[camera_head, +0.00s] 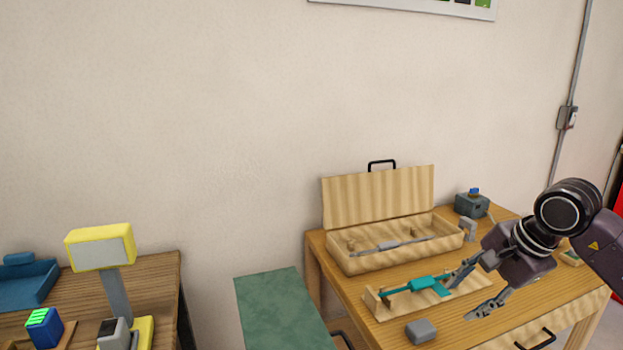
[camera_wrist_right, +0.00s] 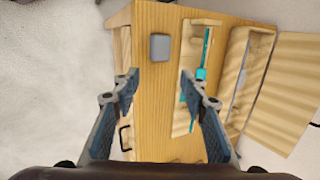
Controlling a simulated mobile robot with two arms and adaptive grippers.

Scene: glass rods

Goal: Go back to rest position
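My right gripper (camera_head: 461,299) is over the right-hand wooden table (camera_head: 345,278), with its fingers spread and nothing between them. In the right wrist view it (camera_wrist_right: 160,78) is open and empty above bare table top. A teal rod-like piece (camera_head: 424,286) lies on a low wooden holder (camera_head: 378,309) left of the fingers. Behind it, an open wooden box (camera_head: 375,262) with its lid (camera_head: 378,197) raised holds a thin grey rod (camera_head: 393,245). My left gripper is not in view.
A grey block (camera_head: 421,330) lies near the table's front edge. A grey box with a blue knob (camera_head: 471,206) stands at the back. A green-topped surface (camera_head: 280,308) is left of the table. Another table (camera_head: 165,275) with a yellow-headed device (camera_head: 100,248) stands far left.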

